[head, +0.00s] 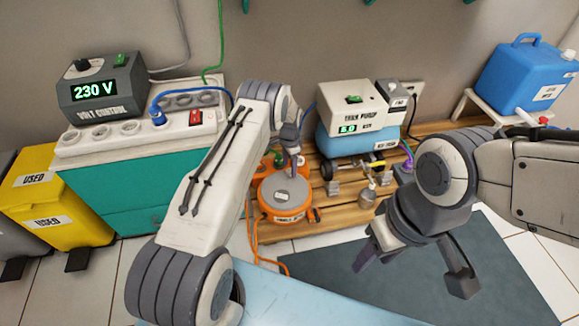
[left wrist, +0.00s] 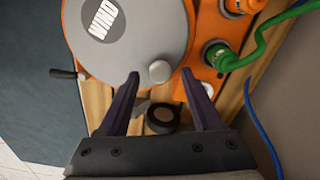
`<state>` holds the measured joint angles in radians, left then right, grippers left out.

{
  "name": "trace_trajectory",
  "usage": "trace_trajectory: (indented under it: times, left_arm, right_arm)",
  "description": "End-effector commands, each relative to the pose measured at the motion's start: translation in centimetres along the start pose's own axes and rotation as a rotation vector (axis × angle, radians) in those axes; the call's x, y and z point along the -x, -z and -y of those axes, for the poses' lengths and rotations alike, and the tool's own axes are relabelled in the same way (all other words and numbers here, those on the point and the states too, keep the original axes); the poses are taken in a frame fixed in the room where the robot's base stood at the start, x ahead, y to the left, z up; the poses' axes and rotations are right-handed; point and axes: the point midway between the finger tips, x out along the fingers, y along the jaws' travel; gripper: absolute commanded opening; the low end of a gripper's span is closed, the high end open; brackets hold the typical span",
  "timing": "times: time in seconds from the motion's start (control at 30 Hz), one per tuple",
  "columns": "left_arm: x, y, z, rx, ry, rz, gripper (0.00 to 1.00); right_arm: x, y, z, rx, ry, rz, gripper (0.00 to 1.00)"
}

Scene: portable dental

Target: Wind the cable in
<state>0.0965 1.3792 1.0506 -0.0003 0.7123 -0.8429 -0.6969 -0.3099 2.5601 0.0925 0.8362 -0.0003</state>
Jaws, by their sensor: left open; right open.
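The orange cable reel (head: 285,193) with a grey disc top sits on the wooden pallet. Its orange cable (head: 249,222) runs from the reel's left side down toward the floor. My left gripper (head: 294,157) is over the far side of the reel. In the left wrist view the reel's grey disc (left wrist: 130,35) carries a pale round knob (left wrist: 160,71). The open fingers of my left gripper (left wrist: 163,82) point toward this knob, one on each side; contact is not visible. My right gripper (head: 412,270) is open and empty, above the dark mat, right of the reel.
A black roll (left wrist: 162,118) lies by the reel. A power strip unit (head: 140,130) is at left. The dark mat (head: 345,270) looks clear.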

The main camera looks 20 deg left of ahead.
Motion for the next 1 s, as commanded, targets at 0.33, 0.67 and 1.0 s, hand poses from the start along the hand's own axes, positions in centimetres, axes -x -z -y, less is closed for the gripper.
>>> trace_trajectory:
  times: [0.33, 0.67, 1.0]
  left_arm:
    - [7.4, 0.0, 0.0, 0.000, 0.000, 0.000, 0.66]
    - [9.3, -0.1, 0.0, 0.000, 0.000, 0.001, 0.66]
    - [9.3, 0.0, 0.0, 0.000, 0.000, 0.000, 0.66]
  right_arm:
    - [3.8, 0.2, 0.3, 0.000, 0.000, 0.000, 0.49]
    - [4.4, 0.2, 0.3, 0.000, 0.000, 0.000, 0.49]
    - [4.4, 0.2, 0.3, 0.000, 0.000, 0.000, 0.49]
